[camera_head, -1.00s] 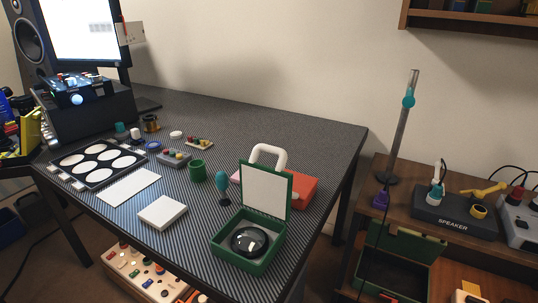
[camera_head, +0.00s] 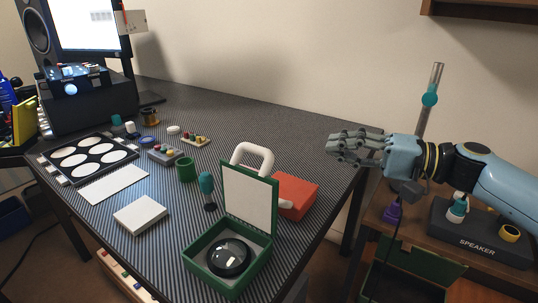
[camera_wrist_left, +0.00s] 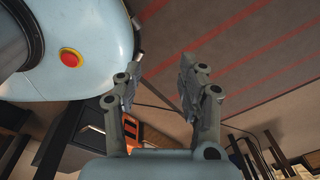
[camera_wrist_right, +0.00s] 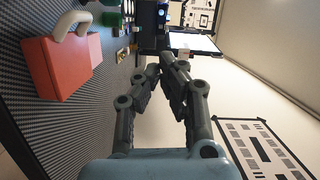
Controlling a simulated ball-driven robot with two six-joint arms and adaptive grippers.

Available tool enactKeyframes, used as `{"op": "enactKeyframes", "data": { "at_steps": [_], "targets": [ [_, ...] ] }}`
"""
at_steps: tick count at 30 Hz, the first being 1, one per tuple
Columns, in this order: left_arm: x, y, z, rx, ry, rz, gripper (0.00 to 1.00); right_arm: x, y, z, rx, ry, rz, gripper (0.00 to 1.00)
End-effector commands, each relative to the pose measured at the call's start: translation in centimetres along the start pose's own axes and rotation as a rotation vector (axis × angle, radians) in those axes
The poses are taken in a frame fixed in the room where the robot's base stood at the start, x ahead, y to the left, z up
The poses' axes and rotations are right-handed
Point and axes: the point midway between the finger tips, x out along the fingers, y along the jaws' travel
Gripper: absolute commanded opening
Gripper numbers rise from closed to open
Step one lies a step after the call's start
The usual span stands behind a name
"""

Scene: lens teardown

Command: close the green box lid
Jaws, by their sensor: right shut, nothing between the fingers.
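The green box (camera_head: 228,262) stands on the near right part of the striped table. Its lid (camera_head: 249,195) is open and stands upright at the back edge, with a pale inner face. A round black lens (camera_head: 229,256) lies inside the box. My right gripper (camera_head: 340,147) is shut and empty, above the table's right edge, behind and to the right of the lid and apart from it. In the right wrist view its fingers (camera_wrist_right: 165,62) come together with nothing between them. My left gripper (camera_wrist_left: 155,75) shows only in its wrist view, fingers apart and empty, away from the table.
A red-orange box with a white handle (camera_head: 296,195) stands just behind the lid; it also shows in the right wrist view (camera_wrist_right: 62,68). A teal-topped tool (camera_head: 207,187) and a green cup (camera_head: 186,169) stand left of the lid. A white block (camera_head: 140,214) lies farther left.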

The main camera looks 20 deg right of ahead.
Motion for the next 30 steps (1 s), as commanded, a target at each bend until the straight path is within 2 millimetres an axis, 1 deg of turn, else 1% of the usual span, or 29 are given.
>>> {"op": "enactKeyframes", "data": {
  "at_steps": [1,3,5,8,19,20,21,24,27,30],
  "targets": [
    [0.4,-0.1,0.1,0.001,-0.001,-0.002,0.40,-0.1,-0.4,-0.8,-0.030,-0.002,0.007,0.00],
    [0.5,-0.3,0.1,0.002,-0.002,-0.004,0.40,0.2,-0.7,-1.3,-0.042,0.000,0.007,0.00],
    [0.3,-0.7,-0.1,0.003,0.001,-0.008,0.40,0.8,-0.9,-1.4,-0.043,0.001,0.003,0.00],
    [0.1,-1.0,-0.3,0.005,0.004,-0.011,0.40,2.2,-1.0,-1.4,-0.042,0.002,0.001,0.00],
    [-1.1,-1.0,-0.6,0.004,0.009,-0.010,0.40,10.0,-0.9,-1.4,-0.038,0.004,0.003,0.00],
    [-1.2,-0.9,-0.7,0.004,0.010,-0.010,0.40,10.4,-0.9,-1.2,-0.038,0.003,0.006,0.00],
    [-1.6,-0.9,-0.7,0.003,0.010,-0.009,0.40,10.3,-0.8,-0.3,-0.036,0.002,0.008,0.00],
    [-2.1,-0.8,-1.0,0.002,0.013,-0.007,0.40,10.6,-0.7,1.1,-0.039,0.002,0.009,0.00],
    [-2.3,-0.7,-1.0,0.002,0.014,-0.006,0.40,10.8,-0.7,1.9,-0.040,0.002,0.008,0.00],
    [-2.4,-0.7,-1.0,0.002,0.013,-0.006,0.40,10.9,-0.5,2.4,-0.040,0.003,0.009,0.00]
  ]
}}
